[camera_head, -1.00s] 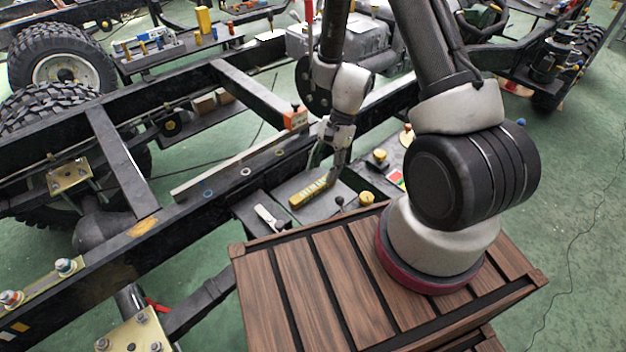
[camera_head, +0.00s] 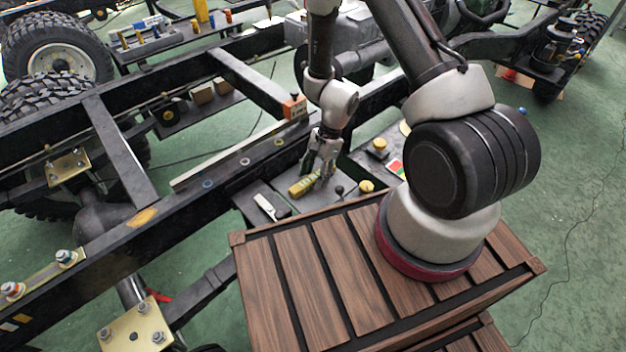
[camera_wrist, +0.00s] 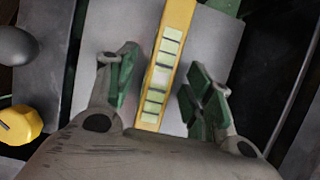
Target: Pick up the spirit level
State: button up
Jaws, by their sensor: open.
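The spirit level is a yellow bar (camera_wrist: 179,24) with a row of pale green windows. In the wrist view it runs from the top centre down between my fingers and lies on a grey plate. My gripper (camera_wrist: 162,88) is open, with one green-padded finger on each side of the level and a gap to it on both sides. In the head view the yellow level (camera_head: 303,187) lies on the grey tray beside the chassis rail, and my gripper (camera_head: 316,180) is right over it, hiding part of it.
A yellow knob (camera_wrist: 18,125) and a dark rounded knob (camera_wrist: 14,45) stand left of the level in the wrist view. A white-handled tool (camera_head: 266,207) lies left of it in the head view. The dark chassis rail (camera_head: 190,212) runs close behind. A wooden slatted crate (camera_head: 310,262) is in front.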

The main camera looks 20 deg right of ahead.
jog(key=shift+c, duration=0.2)
grip_shut()
jog(key=shift+r, duration=0.1)
